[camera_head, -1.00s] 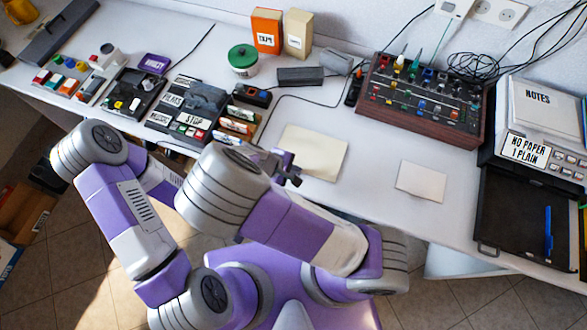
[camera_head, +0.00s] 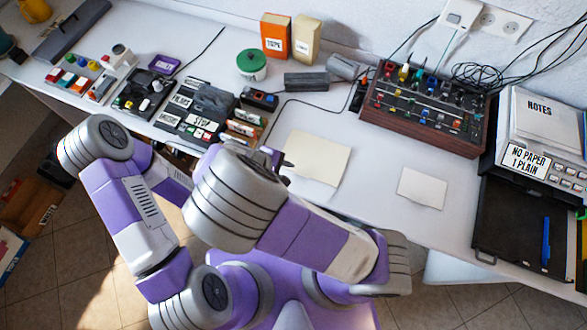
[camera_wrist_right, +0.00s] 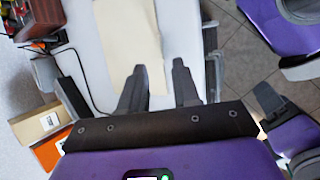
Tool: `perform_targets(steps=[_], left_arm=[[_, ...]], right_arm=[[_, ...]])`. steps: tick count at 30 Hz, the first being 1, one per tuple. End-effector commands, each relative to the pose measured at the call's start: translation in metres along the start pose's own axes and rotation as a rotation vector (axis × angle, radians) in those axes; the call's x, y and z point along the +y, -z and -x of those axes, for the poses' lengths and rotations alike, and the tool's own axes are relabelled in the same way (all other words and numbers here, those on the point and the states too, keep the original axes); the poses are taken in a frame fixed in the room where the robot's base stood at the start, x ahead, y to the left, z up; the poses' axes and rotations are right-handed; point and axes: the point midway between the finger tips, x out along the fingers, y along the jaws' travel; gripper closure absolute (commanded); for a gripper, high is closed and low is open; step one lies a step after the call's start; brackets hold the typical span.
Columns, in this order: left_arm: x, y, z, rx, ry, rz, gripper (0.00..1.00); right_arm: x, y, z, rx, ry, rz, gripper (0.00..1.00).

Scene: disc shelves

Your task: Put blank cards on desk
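A larger cream card (camera_head: 318,160) lies flat on the desk (camera_head: 375,160), just right of my right gripper (camera_head: 278,164). A smaller pale card (camera_head: 422,187) lies apart from it to the right. In the right wrist view, my right gripper (camera_wrist_right: 159,82) is open, with fingers apart. One finger overlaps the cream card (camera_wrist_right: 128,40) in the picture and the other is over bare desk; I cannot tell their height. My left gripper is hidden behind my right arm in the head view. In the wrist view, its dark fingers (camera_wrist_right: 285,132) appear apart at the right edge.
A knobbed wooden console (camera_head: 425,108) stands behind the cards. A notes stack (camera_head: 545,110) and black tray (camera_head: 525,225) are at the right. Labelled devices (camera_head: 195,115) and a green-lidded tub (camera_head: 251,63) are left. A cable (camera_head: 285,103) runs behind the cream card. Desk between the cards is clear.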

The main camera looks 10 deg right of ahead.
Motion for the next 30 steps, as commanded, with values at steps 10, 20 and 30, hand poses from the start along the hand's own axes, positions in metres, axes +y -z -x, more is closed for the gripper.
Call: perform_targets(steps=[10,20,30], left_arm=[[0.004,-0.001,0.012,0.0,0.0,0.0,0.57],[0.004,-0.001,0.011,0.0,0.0,0.0,0.57],[0.004,0.0,0.011,0.0,0.0,0.0,0.57]], right_arm=[[0.0,0.0,0.043,0.001,0.0,0.0,0.69],[0.0,0.0,0.044,-0.001,0.0,-0.001,0.69],[0.0,0.0,0.044,-0.001,0.0,0.0,0.69]])
